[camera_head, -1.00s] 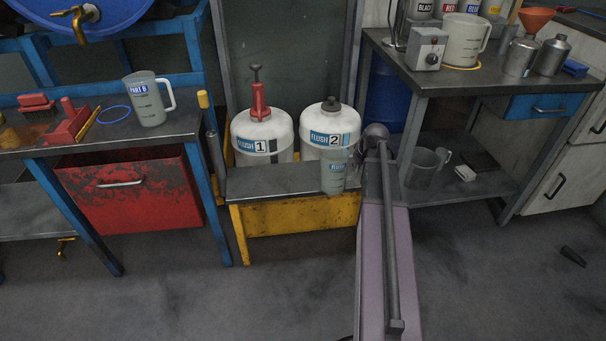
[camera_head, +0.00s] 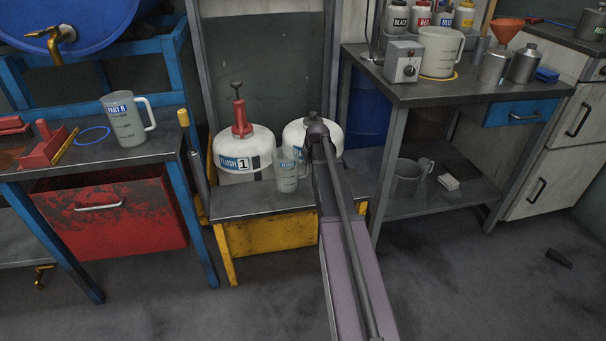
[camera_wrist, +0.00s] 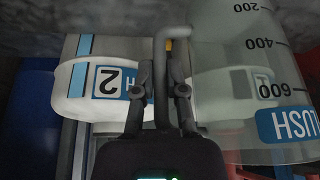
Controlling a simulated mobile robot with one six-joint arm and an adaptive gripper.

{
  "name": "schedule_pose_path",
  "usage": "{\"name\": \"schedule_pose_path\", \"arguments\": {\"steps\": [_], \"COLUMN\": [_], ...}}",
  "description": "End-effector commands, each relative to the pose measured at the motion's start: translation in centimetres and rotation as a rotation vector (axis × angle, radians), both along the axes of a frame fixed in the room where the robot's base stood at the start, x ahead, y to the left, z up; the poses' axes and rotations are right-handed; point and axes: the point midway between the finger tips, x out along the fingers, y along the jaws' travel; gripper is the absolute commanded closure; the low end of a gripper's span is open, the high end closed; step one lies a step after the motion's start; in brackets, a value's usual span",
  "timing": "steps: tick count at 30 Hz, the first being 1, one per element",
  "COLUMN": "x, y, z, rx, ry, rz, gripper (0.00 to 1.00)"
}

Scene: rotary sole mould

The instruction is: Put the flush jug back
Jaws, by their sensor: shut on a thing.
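The flush jug (camera_head: 287,172) is a small translucent grey jug with a blue label. In the head view it shows in front of the gap between the two white flush tanks, over the low yellow stand (camera_head: 262,203). I cannot tell whether its base touches the stand top. In the wrist view the jug (camera_wrist: 255,95) fills the right side, its label upside down. My gripper (camera_wrist: 162,76) is shut on the jug's handle (camera_wrist: 165,50). In the head view my own arm hides the gripper and the handle.
Flush tank 1 (camera_head: 245,163) has a red pump; flush tank 2 (camera_head: 297,133) is partly behind my arm. A Part B jug (camera_head: 124,120) stands on the left bench. At right are a large jug (camera_head: 440,52) on the bench and a grey jug (camera_head: 408,175) on its lower shelf.

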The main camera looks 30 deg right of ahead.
Motion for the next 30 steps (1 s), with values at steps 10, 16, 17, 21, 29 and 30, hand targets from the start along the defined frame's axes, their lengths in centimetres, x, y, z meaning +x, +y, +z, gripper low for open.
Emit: {"name": "schedule_pose_path", "arguments": {"steps": [10, 16, 17, 21, 29, 30], "x": [0.8, 0.7, 0.7, 0.8, 0.7, 0.7], "y": [0.3, 0.3, 0.3, 0.3, 0.3, 0.3], "z": [-0.1, -0.3, -0.4, -1.3, -3.3, -3.5], "rx": [0.000, 0.000, 0.000, 0.000, 0.000, 0.000], "ry": [0.000, 0.000, 0.000, 0.000, 0.000, 0.000], "rz": [0.000, 0.000, 0.000, 0.000, 0.000, 0.000], "gripper": [1.00, 1.00, 1.00, 1.00, 1.00, 1.00]}}
